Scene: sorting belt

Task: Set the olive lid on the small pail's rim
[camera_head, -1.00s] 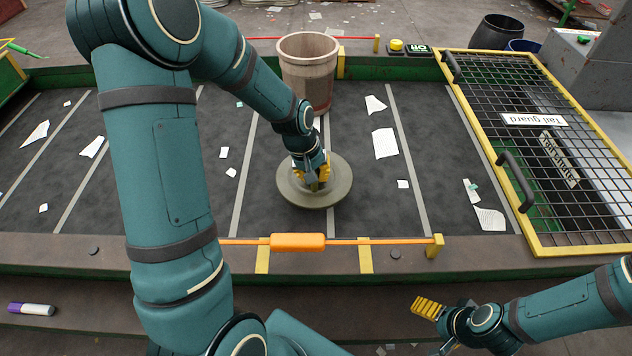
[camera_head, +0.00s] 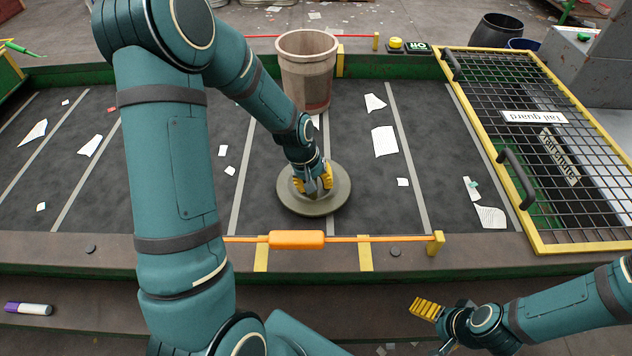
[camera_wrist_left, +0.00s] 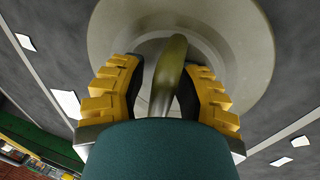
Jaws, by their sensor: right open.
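The olive lid (camera_head: 337,202) is a round disc, level over the dark belt; I cannot tell for sure whether it rests on the belt. Its upright loop handle shows in the left wrist view (camera_wrist_left: 170,72). My left gripper (camera_head: 312,182) is down over the lid from behind, its yellow fingers on either side of the handle. In the wrist view the left gripper (camera_wrist_left: 163,75) shows a gap between finger and handle, so it looks open. The small pail (camera_head: 307,72), brownish and open-topped, stands behind the lid. My right gripper (camera_head: 436,318) is open and empty at the front right.
An orange bar with a handle (camera_head: 297,239) runs along the belt's front edge. A yellow-framed mesh guard (camera_head: 535,150) covers the right end. Paper scraps lie on the belt. A purple-and-white marker (camera_head: 28,308) lies at the front left. Belt right of the lid is mostly free.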

